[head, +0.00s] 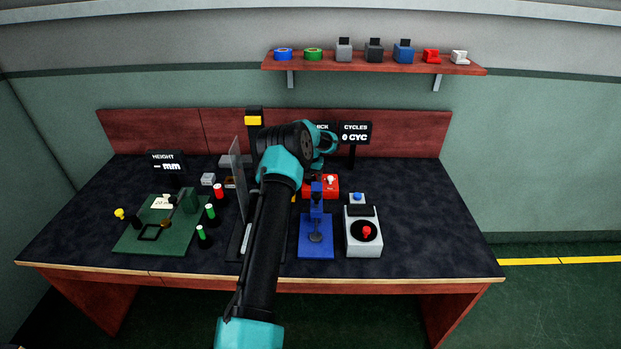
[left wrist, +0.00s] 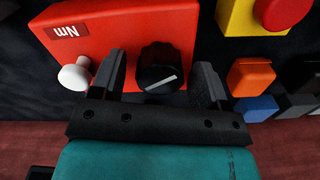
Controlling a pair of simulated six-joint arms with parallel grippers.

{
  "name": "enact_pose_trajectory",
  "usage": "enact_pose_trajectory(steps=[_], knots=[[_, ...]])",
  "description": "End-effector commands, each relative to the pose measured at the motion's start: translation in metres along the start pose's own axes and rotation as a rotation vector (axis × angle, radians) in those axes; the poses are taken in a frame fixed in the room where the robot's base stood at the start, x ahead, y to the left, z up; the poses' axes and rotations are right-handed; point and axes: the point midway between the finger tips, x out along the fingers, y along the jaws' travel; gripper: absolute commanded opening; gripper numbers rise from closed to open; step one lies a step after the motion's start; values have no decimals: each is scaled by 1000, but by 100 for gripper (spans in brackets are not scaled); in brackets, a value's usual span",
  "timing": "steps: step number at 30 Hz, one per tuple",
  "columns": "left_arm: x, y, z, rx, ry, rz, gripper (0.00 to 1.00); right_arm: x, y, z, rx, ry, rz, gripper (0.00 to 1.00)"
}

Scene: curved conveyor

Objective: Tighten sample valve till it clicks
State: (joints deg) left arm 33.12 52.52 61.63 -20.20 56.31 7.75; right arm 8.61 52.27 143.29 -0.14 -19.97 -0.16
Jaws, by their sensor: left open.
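A red box (left wrist: 125,35) marked "Nm" fills the upper left of the left wrist view. It carries a black knob (left wrist: 160,68) with a white pointer line, which may be the sample valve, and a white knob (left wrist: 75,74). My left gripper (left wrist: 160,85) is open, with one finger on each side of the black knob. I cannot tell whether either finger touches it. In the head view the red box (head: 320,190) is partly hidden by my left arm and a blue stand, and the gripper's fingers are hidden. My right gripper is in neither view.
A blue stand (head: 315,245) and a grey box with a red knob (head: 367,231) stand in front of the red box. A clear upright panel (head: 238,175) is left of my arm. A green board (head: 150,240) lies left. The table's right side is clear.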

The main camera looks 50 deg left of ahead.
Motion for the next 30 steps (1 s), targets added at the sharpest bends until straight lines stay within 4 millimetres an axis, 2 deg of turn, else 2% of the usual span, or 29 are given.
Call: enact_pose_trajectory(steps=[8,24,30], knots=[[-30,0,0,0,3,0,69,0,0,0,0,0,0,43],[-134,0,-1,0,4,1,69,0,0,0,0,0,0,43],[-163,0,0,0,2,0,69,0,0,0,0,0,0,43]])
